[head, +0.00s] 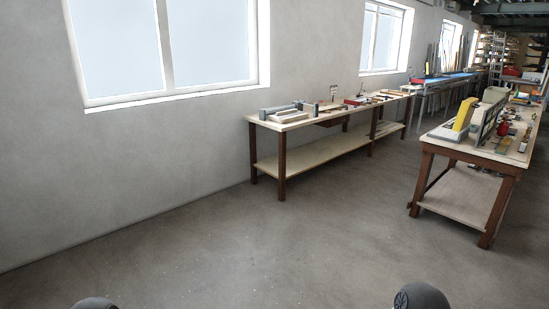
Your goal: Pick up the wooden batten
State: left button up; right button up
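I cannot make out the wooden batten for certain. Several small light wooden pieces (375,97) lie among tools on the long workbench (315,120) along the wall, too small to tell apart. Neither of my grippers is in view. Only two dark rounded parts, likely of my own arms, show at the bottom edge of the head view.
A second workbench (455,149) with a yellow and grey tool (459,118) stands at the right. A blue-topped table (447,79) and shelves are farther back. The concrete floor (270,235) before the benches is clear. A wall with windows runs along the left.

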aim_at(291, 111)
jog(key=i+l+z, duration=0.1)
jog(key=i, duration=2.45)
jog(key=i+z, duration=0.15)
jog(key=i, duration=2.35)
jog(key=i+u, duration=0.1)
jog(key=u, duration=0.6)
jog(key=i+l+u, duration=0.2)
jog(key=l+u, duration=0.2)
jog(key=i+l+u, duration=0.1)
jog(key=l+u, duration=0.7)
jog(key=l, duration=0.2)
jog(key=l+u, duration=0.45)
jog(key=l, duration=0.1)
